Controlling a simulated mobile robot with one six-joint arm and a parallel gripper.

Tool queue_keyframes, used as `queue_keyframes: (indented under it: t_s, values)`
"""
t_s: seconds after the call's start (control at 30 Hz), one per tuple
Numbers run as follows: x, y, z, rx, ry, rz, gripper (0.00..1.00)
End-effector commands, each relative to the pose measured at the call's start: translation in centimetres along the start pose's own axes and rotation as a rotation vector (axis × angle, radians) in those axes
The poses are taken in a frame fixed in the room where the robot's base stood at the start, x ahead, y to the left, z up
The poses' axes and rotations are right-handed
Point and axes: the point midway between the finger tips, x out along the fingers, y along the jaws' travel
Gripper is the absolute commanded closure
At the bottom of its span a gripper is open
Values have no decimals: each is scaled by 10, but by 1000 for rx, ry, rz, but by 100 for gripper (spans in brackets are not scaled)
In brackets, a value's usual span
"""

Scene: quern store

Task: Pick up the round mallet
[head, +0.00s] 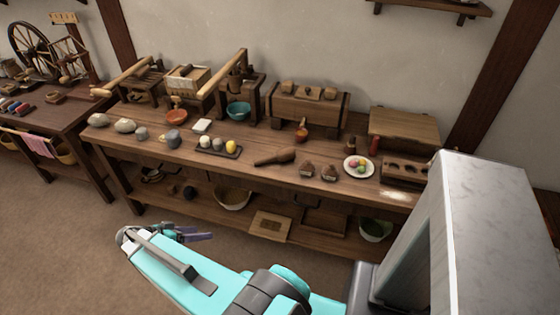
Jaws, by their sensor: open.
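A dark brown wooden club-shaped piece, which looks like the round mallet (276,157), lies on its side on the long wooden workbench (230,162). Its thick end points right and its thinner handle points left. It lies between a small dark tray with pale and yellow balls and two small brown pieces. My gripper (200,236) is in front of the bench, lower left of the mallet and well apart from it. Its dark fingers are open, and I see nothing between them. The fingers are small and partly hidden by my arm's wrist.
A lower shelf holds baskets. The floor in front is clear.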

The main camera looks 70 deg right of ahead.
Motion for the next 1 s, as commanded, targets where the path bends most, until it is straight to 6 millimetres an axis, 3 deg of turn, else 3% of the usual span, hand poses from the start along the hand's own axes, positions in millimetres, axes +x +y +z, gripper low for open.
queue_keyframes:
  t_s: [0.1,0.27,0.47,0.6,0.8,1.0]
  values:
    - [14,-12,-52,168,57,21,32]
    - [32,-10,-120,357,126,52,32]
    - [59,8,-201,550,194,101,32]
    - [81,30,-249,658,224,140,32]
    - [115,69,-298,772,237,197,32]
    - [136,94,-316,824,233,232,32]
